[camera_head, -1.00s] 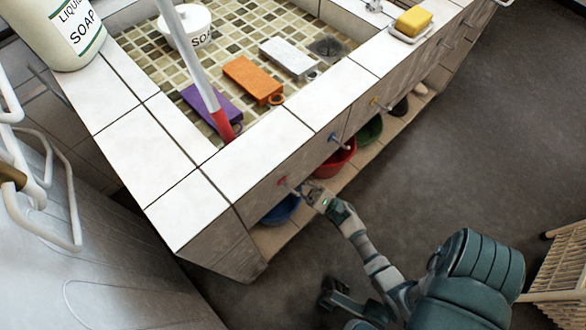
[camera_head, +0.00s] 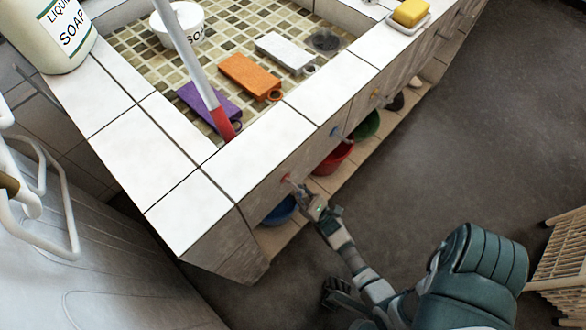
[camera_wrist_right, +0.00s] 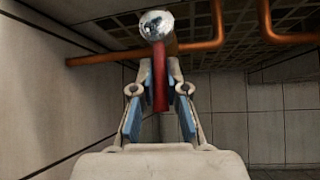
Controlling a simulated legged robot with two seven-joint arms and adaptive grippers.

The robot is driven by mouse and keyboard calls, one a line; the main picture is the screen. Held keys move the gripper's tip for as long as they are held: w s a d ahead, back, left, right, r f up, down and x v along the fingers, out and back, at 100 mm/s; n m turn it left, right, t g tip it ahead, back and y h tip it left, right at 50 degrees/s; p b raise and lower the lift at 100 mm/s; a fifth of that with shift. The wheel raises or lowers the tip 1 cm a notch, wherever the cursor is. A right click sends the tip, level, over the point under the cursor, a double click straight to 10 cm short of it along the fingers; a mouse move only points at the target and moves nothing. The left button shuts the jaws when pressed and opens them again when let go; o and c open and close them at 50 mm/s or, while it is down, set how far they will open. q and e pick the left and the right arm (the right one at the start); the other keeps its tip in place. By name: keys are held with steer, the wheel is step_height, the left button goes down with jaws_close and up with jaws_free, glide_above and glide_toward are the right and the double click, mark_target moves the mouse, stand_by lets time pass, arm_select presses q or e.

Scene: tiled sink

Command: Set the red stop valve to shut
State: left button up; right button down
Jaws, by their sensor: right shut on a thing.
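My right gripper (camera_head: 303,191) is at the valve, below the sink edge. In the right wrist view the fingers of the right gripper (camera_wrist_right: 159,70) are shut on the red lever, one on each side. The far finger contact is partly hidden by the lever. My left gripper is not in view.
Blue (camera_head: 281,211), red (camera_head: 334,159) and green (camera_head: 366,126) basins stand on the shelf below. Copper pipes (camera_wrist_right: 120,57) run behind the lever.

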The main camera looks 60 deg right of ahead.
steer(key=shift+f, duration=0.35)
steer(key=c, duration=1.2)
jaws_free()
steer(key=shift+r, duration=0.15)
steer(key=v, duration=1.2)
